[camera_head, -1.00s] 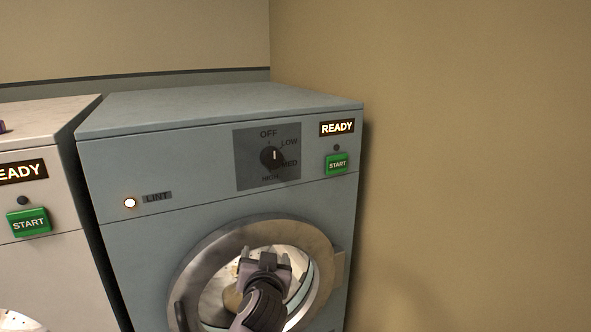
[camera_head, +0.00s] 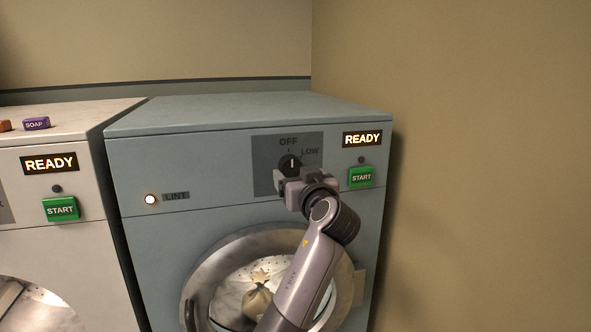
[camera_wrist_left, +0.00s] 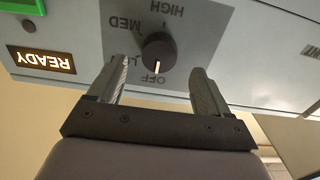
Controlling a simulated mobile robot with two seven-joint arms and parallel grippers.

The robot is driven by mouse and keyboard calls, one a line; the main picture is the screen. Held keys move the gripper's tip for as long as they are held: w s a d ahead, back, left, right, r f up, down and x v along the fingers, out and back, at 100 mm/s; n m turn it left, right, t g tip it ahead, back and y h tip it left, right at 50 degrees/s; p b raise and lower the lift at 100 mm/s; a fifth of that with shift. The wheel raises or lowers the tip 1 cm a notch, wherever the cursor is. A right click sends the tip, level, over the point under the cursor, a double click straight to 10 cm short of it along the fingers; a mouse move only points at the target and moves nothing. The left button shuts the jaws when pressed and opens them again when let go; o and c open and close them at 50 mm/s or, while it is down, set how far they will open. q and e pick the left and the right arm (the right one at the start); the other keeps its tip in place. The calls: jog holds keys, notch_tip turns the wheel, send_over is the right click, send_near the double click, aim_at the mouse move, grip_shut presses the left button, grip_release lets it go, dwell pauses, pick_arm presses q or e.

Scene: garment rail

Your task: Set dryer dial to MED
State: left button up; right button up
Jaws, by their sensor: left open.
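The dryer (camera_head: 215,220) is blue-grey. Its round black dial (camera_head: 291,162) sits on a dark grey panel (camera_head: 263,177) and shows again in the left wrist view (camera_wrist_left: 158,48), upside down there. The dial's white mark points to OFF. LOW is readable in the head view; MED and HIGH are hidden by my gripper there but show in the wrist view. My left gripper (camera_head: 299,178) is just in front of the dial and a little below it in the head view. In the wrist view its open fingers (camera_wrist_left: 160,72) lie either side of the dial, with gaps showing.
A lit READY sign (camera_head: 362,138) and a green START button (camera_head: 361,177) are right of the dial. A LINT lamp (camera_head: 151,199) glows at left. The round door (camera_head: 225,262) is below. A second, paler machine (camera_head: 95,240) stands left; a wall is at right.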

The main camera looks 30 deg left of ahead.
aim_at(292, 169)
pick_arm(q)
jog(key=shift+p+x, duration=0.3)
jog(key=shift+x, duration=1.8)
jog(key=c, duration=1.1)
jog(key=shift+o, duration=0.2)
